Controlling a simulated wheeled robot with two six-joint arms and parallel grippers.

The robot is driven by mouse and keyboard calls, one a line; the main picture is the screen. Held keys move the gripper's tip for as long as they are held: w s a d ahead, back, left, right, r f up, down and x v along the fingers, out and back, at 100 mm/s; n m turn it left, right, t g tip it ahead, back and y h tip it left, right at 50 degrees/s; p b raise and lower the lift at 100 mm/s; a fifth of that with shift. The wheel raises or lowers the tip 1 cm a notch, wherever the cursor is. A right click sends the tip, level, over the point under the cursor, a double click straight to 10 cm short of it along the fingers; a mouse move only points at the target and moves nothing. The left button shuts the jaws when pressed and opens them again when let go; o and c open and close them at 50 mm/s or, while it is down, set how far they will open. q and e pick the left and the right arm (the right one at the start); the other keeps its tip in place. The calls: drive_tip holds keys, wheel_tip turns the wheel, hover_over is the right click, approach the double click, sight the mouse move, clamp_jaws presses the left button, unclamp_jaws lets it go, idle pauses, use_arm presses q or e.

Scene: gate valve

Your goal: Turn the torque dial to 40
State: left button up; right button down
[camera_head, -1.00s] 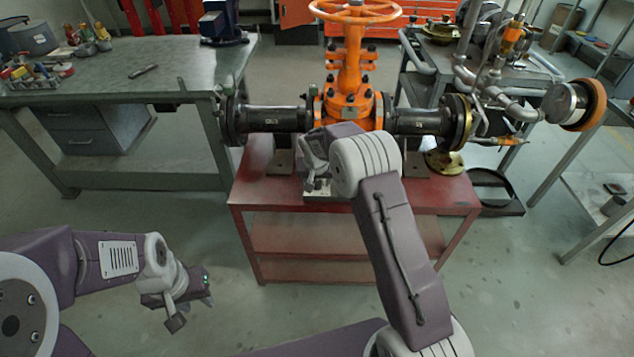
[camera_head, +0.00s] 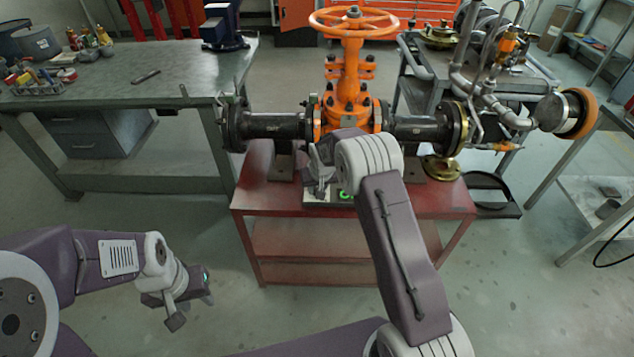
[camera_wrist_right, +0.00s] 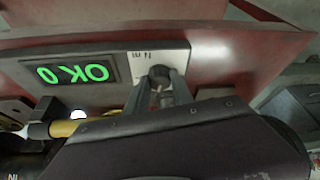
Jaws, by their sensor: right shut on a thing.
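The torque dial (camera_wrist_right: 160,75) is a small dark knob beside a white label on a grey panel (camera_wrist_right: 115,68) in the right wrist view. My right gripper (camera_wrist_right: 165,90) is shut on the dial, with a finger on either side. A black display (camera_wrist_right: 72,74) on the panel shows green characters upside down, like "OK" and "0". In the head view, the panel's box (camera_head: 327,198) sits on the red stand, partly hidden by my right arm, with a green light showing. My left gripper (camera_head: 196,300) hangs empty at lower left; its finger opening is unclear.
An orange gate valve (camera_head: 352,85) with black pipe flanges stands just behind my right arm on the red stand (camera_head: 290,216). A workbench (camera_head: 130,75) with tools is at left, a pipe cart at right. The floor between my arms is clear.

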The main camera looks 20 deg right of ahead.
drive_tip(key=shift+r+n, duration=0.15)
drive_tip(key=shift+n, duration=0.25)
drive_tip(key=shift+d+n+y, duration=0.1)
drive_tip(key=shift+n+y, duration=0.2)
drive_tip(key=shift+n, duration=0.1)
drive_tip(key=shift+f+n, duration=0.25)
drive_tip(key=shift+n, duration=0.25)
drive_tip(key=shift+f+n+y+b, duration=0.1)
drive_tip(key=shift+n+y+b, duration=0.5)
drive_tip(key=shift+n+b, duration=0.35)
use_arm(q)
drive_tip(key=shift+f+b, duration=0.6)
drive_tip(key=shift+f, duration=0.5)
use_arm(e)
drive_tip(key=shift+n+g+y, duration=0.3)
drive_tip(key=shift+n, duration=0.55)
drive_tip(key=c, duration=1.1)
unclamp_jaws()
